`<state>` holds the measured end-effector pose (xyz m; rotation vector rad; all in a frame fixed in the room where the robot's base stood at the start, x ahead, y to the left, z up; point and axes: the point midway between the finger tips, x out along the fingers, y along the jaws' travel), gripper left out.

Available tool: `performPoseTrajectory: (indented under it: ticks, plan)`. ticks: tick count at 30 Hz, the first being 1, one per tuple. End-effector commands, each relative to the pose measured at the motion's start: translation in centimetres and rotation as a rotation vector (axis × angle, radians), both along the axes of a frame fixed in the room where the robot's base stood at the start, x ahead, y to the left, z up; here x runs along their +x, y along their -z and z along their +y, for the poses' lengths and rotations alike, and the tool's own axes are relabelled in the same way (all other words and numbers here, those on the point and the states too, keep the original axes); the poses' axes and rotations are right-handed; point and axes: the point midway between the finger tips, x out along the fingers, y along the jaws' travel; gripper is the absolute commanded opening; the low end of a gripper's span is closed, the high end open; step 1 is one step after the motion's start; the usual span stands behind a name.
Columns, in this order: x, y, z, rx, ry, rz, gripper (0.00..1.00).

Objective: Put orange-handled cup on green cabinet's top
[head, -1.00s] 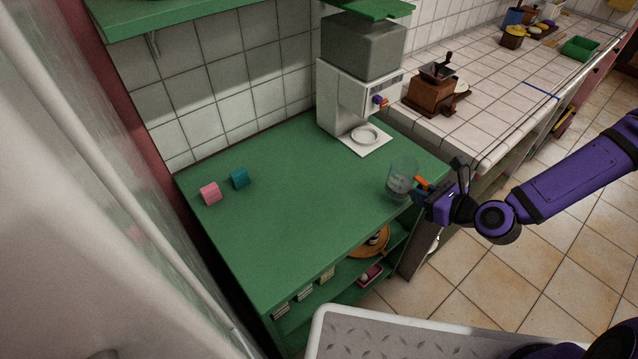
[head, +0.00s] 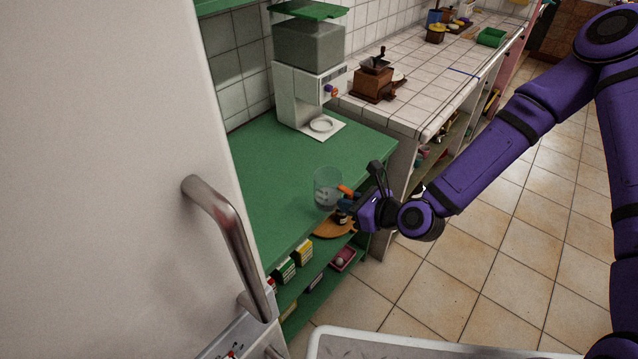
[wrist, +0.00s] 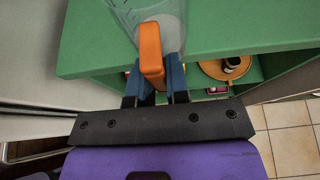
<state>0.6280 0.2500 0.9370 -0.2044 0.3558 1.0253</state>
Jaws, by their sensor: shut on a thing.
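The clear glass cup (head: 327,184) has an orange handle (head: 347,191). My gripper (head: 352,196) is shut on that handle, and the cup looks upright. In the wrist view the handle (wrist: 151,50) sits between the two blue fingers (wrist: 155,72), and the glass body (wrist: 168,20) is cut off at the top. The green cabinet's top (head: 265,170) lies behind and left of the cup. The cup is at the front edge of this top in the head view; I cannot tell whether it touches the surface.
A white coffee machine (head: 298,100) stands at the back of the green top. A wooden grinder (head: 374,80) is on the tiled counter (head: 425,75). A white door with a metal handle (head: 225,225) fills the left. Boxes (head: 304,252) and a round orange tray (head: 335,227) are on the shelves below.

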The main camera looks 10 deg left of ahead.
Motion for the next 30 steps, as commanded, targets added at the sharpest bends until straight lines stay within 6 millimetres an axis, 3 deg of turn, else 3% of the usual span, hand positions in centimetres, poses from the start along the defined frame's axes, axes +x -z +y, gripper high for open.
performPoseTrajectory:
  ticks: [6, 13, 20, 27, 30]
  plan:
    - [4.0, 0.4, 3.3, 0.000, -0.001, -0.005, 0.00]
    - [7.3, 0.9, 6.0, 0.000, -0.001, -0.002, 0.00]
    - [8.1, 1.4, 6.7, -0.001, -0.001, 0.001, 0.00]
    - [8.1, 4.2, 6.7, -0.001, 0.000, 0.001, 0.00]
    - [8.1, 4.6, 6.6, 0.000, -0.001, 0.000, 0.00]
